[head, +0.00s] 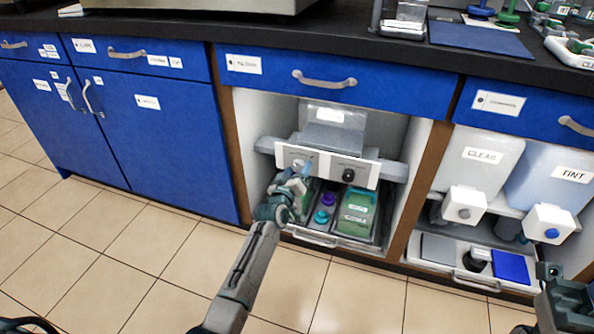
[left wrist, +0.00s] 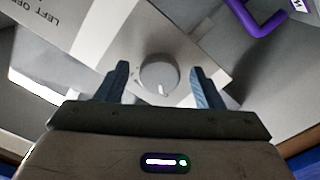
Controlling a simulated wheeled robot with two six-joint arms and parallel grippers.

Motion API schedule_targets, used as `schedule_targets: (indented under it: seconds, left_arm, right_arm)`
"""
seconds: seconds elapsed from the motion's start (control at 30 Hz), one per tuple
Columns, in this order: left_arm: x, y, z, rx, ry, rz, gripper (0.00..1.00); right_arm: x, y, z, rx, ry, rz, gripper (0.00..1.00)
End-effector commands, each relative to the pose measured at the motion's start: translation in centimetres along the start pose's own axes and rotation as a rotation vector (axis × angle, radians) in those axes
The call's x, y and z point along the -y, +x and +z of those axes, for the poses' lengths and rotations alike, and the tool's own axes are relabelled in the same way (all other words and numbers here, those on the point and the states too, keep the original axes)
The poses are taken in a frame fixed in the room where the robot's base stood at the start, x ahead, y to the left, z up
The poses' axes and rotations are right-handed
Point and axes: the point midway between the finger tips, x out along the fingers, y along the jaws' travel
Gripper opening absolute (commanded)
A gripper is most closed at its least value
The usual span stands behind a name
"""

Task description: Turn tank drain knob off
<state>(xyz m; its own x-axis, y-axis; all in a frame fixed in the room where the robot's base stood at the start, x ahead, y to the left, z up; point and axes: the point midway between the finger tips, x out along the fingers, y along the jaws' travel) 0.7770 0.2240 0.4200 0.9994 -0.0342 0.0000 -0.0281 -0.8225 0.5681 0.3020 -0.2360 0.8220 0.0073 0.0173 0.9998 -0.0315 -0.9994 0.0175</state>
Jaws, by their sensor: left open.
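A pale panel (head: 325,166) sits in the open bay under the counter, with a black knob (head: 349,175) on its right half. My left gripper (head: 297,172) is at the panel's left half and partly hides it. In the left wrist view, a round grey knob (left wrist: 159,73) with a white mark towards the bottom lies between the open fingers of my left gripper (left wrist: 160,85). The fingers appear apart from it. Lettering on the panel reads "LEFT OFF". At the lower right, part of my right arm shows; its jaws cannot be made out.
Below the panel are a purple item (head: 321,217) and a green box (head: 357,212) in a tray. To the right, the CLEAR tank (head: 480,155) and TINT tank (head: 568,175) have their own front knobs. Blue drawers and the black counter lie above; the tiled floor in front is clear.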

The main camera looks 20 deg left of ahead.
Motion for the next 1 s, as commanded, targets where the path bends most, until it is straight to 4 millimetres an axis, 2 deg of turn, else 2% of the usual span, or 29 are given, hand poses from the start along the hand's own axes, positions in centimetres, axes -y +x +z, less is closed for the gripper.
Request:
schedule_targets:
  seconds: [0.17,0.3,0.5,0.6,0.73,1.0]
  left_arm:
    - [-0.1,-2.3,-0.1,0.001,0.0,-0.001,0.61]
    - [-0.1,-5.0,-0.2,0.001,0.0,-0.001,0.61]
    - [0.0,-8.5,-0.1,0.001,-0.001,-0.001,0.61]
    - [0.0,-9.6,-0.1,0.0,-0.001,0.0,0.61]
    - [0.0,-10.4,0.0,0.0,-0.001,0.0,0.61]
    - [0.0,-10.6,0.0,0.0,0.0,0.0,0.61]
  right_arm:
    - [-0.1,0.9,-0.1,-0.002,0.004,0.001,0.36]
    - [-0.1,1.4,-0.1,0.003,0.01,-0.007,0.36]
    - [-0.1,1.6,-0.1,0.012,0.017,-0.018,0.36]
    - [-0.1,1.5,-0.1,0.016,0.019,-0.024,0.36]
    - [0.0,1.4,-0.1,0.021,0.021,-0.03,0.36]
    - [-0.1,1.4,-0.1,0.019,0.02,-0.027,0.36]
